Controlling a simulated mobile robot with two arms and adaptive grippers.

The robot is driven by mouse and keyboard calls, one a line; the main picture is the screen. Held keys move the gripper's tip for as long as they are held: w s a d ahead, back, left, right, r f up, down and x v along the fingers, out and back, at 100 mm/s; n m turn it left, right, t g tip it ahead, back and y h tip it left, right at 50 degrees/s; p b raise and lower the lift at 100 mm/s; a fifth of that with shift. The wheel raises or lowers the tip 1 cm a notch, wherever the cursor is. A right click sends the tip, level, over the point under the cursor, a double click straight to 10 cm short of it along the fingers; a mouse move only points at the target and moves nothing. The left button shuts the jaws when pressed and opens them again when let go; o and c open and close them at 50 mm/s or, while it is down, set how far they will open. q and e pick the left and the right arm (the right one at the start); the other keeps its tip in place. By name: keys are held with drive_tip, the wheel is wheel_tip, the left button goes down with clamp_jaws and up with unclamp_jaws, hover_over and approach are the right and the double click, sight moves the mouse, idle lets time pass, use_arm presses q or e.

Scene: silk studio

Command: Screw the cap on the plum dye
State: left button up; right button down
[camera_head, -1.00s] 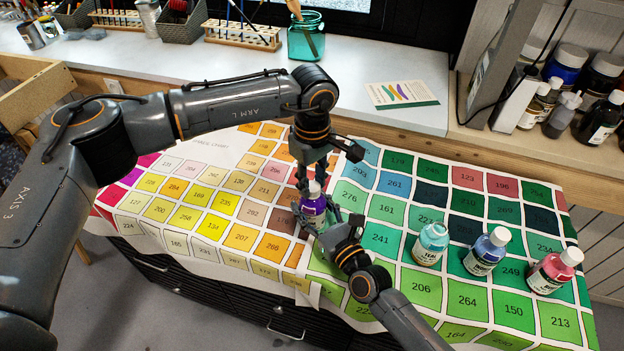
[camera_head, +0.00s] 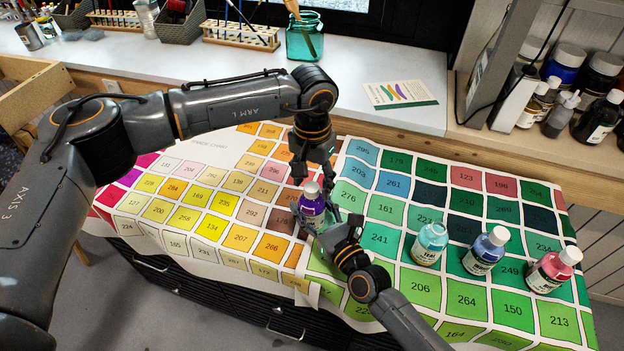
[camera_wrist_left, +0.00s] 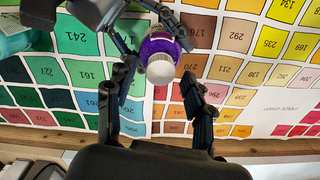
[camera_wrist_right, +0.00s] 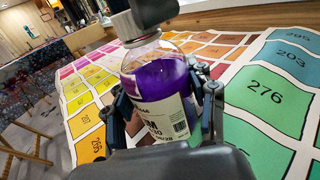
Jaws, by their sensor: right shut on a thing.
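The plum dye bottle (camera_head: 312,210), purple with a white label, stands on the colour chart, close to upright. My right gripper (camera_head: 330,222) is shut around its body, and the right wrist view shows the fingers on both sides of the bottle (camera_wrist_right: 160,95). A pale cap (camera_head: 312,188) sits on the bottle's neck; I cannot tell how tight it is. My left gripper (camera_head: 312,176) points down over the bottle. In the left wrist view its fingers (camera_wrist_left: 160,92) are spread apart, with gaps beside the cap (camera_wrist_left: 160,71).
Teal (camera_head: 431,243), blue (camera_head: 485,252) and pink (camera_head: 552,270) dye bottles stand capped on the green side of the colour chart (camera_head: 200,222). A card (camera_head: 400,94) and a glass jar (camera_head: 304,38) are on the back counter. The chart's left side is clear.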

use_arm(q)
wheel_tip(320, 180, up, 12)
idle(0.7)
use_arm(e)
drive_tip(key=shift+c, duration=1.9)
unclamp_jaws()
drive_tip(key=v, duration=1.2)
drive_tip(key=shift+f, duration=0.1)
use_arm(q)
drive_tip(key=shift+f, duration=0.1)
